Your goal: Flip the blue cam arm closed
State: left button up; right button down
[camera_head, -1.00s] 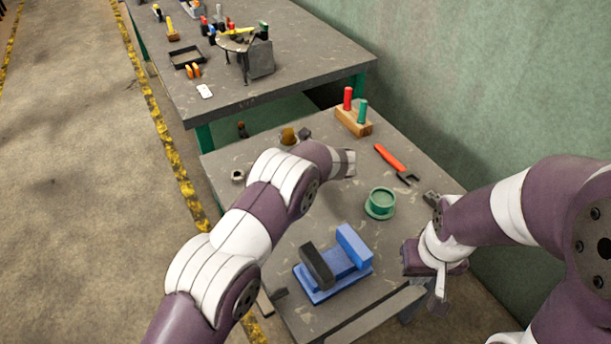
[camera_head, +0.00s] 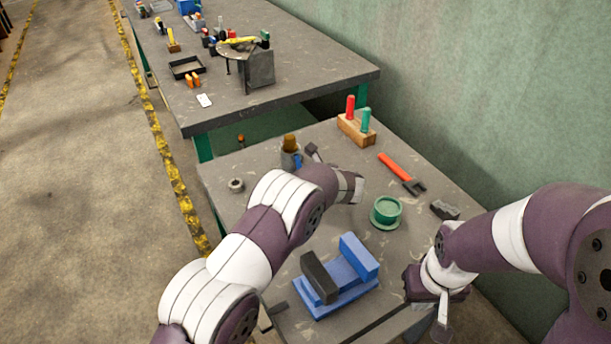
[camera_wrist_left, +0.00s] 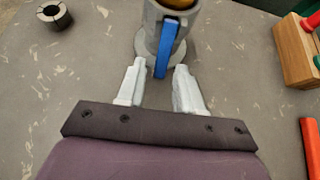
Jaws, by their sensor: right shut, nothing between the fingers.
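The blue cam arm (camera_wrist_left: 165,48) is a narrow blue lever standing along the near side of a grey cylindrical fixture (camera_wrist_left: 150,28) with an orange-brown top. In the head view the blue arm (camera_head: 297,161) shows small beside the fixture (camera_head: 288,158). In the left wrist view my left gripper (camera_wrist_left: 160,70) is open, its two pale fingers apart, with the lower end of the blue arm in the gap just ahead of the fingertips. I cannot tell if they touch. In the head view the left fingers are hidden by my arm. My right gripper (camera_head: 443,310) is shut and empty near the table's right front edge.
A blue block fixture (camera_head: 345,275) with a dark bar lies at the table's front. A grey ring (camera_head: 236,185) lies left.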

pick_arm(q)
jog(key=v, duration=0.7)
jog(key=shift+s+d+r, duration=0.2)
jog(key=p+v, duration=0.5)
jog(key=p, duration=0.6)
